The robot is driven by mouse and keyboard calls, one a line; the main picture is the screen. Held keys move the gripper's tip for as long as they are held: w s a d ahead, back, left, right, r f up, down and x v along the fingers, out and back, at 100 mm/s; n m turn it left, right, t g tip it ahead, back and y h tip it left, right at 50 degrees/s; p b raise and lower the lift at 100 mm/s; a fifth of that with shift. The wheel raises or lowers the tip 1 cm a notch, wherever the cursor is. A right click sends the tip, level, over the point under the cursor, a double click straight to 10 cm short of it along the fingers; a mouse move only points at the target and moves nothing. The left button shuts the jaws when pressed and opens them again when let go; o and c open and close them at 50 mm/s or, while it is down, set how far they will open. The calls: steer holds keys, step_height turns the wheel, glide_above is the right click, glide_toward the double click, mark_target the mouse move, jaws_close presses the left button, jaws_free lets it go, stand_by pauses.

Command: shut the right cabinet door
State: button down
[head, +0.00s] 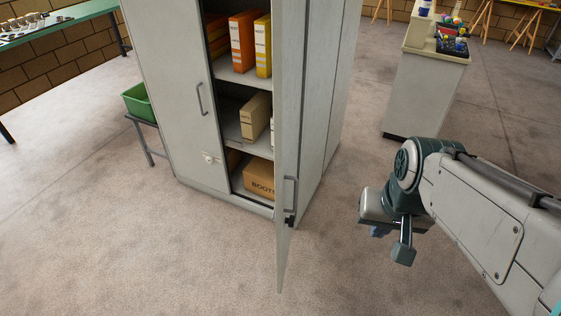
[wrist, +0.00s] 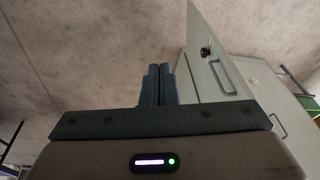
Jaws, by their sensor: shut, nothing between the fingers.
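The grey metal cabinet has its right door (head: 288,120) swung wide open, standing out toward me and seen nearly edge-on. The right door's handle (head: 290,191) is on the face turned to the right. My gripper (head: 376,231) is shut and empty, to the right of the door on its handle side, with a gap between them. In the wrist view my shut fingers (wrist: 156,82) point up the picture, and the right door (wrist: 203,28) with its handle and dark lock is just right of them. The left door (head: 170,80) is closed.
Shelves inside the cabinet hold orange and yellow binders (head: 243,45), beige files (head: 255,115) and a cardboard box (head: 259,178). A green bin (head: 141,102) on a stand is left of the cabinet. A grey counter (head: 425,95) stands back right. The floor around the door is clear.

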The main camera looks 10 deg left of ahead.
steer(key=w+a+f+m+g+y, duration=0.2)
steer(key=w+a+f+m+y, duration=0.15)
steer(key=w+m, duration=0.65)
steer(key=m+y+b, duration=0.1)
steer(key=m+y, duration=0.4)
steer(key=m, duration=0.3)
glide_toward(283, 191)
steer(key=shift+s+a+r+p+x, duration=0.1)
steer(key=shift+s+x, duration=0.05)
steer(key=shift+x, duration=0.7)
steer(key=shift+s+a+r+p+x, duration=0.1)
steer(key=shift+p+x, duration=0.05)
steer(key=shift+x, duration=0.7)
steer(key=shift+s+a+p+x, duration=0.1)
steer(key=shift+s+x, duration=0.05)
steer(key=shift+x, duration=0.7)
